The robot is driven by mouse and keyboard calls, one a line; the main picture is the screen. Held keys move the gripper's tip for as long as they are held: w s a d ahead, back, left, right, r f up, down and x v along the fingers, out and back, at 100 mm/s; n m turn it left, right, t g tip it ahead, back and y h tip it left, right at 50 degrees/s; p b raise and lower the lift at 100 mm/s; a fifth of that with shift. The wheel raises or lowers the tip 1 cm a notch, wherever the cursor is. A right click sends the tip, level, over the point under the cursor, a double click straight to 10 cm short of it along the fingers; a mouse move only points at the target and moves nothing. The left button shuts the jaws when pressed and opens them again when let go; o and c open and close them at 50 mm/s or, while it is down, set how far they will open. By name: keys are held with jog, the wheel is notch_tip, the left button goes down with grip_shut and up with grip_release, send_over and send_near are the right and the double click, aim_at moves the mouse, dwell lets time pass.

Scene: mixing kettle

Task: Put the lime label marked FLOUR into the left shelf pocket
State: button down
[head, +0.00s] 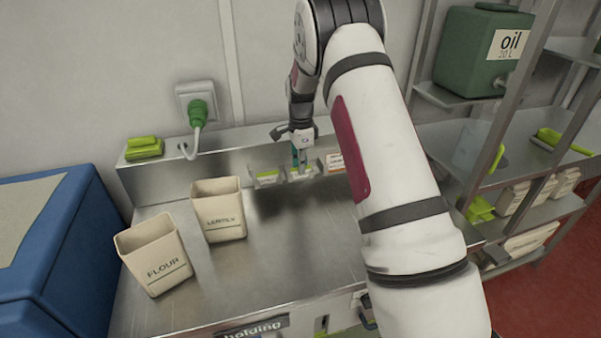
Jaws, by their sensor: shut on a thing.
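My gripper (299,165) is at the back of the steel table, pointing down at a row of small grey holders on the low back ledge. It is shut on a small lime label (294,172) at the middle holder; the marking is too small to read. The left shelf pocket (265,184) is just left of the gripper, with a lime patch showing in it. A white and orange label (335,161) is at the right holder, partly hidden by my arm. I cannot tell whether the held label touches a holder.
A cream FLOUR bin (153,255) and a second cream lettered bin (219,211) stand on the table's left. A green plug (198,112) and lime block (144,149) are behind. A shelf rack with a green oil canister (481,55) stands right. The table's middle is clear.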

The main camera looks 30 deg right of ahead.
aim_at(301, 177)
jog(key=shift+r, duration=2.3)
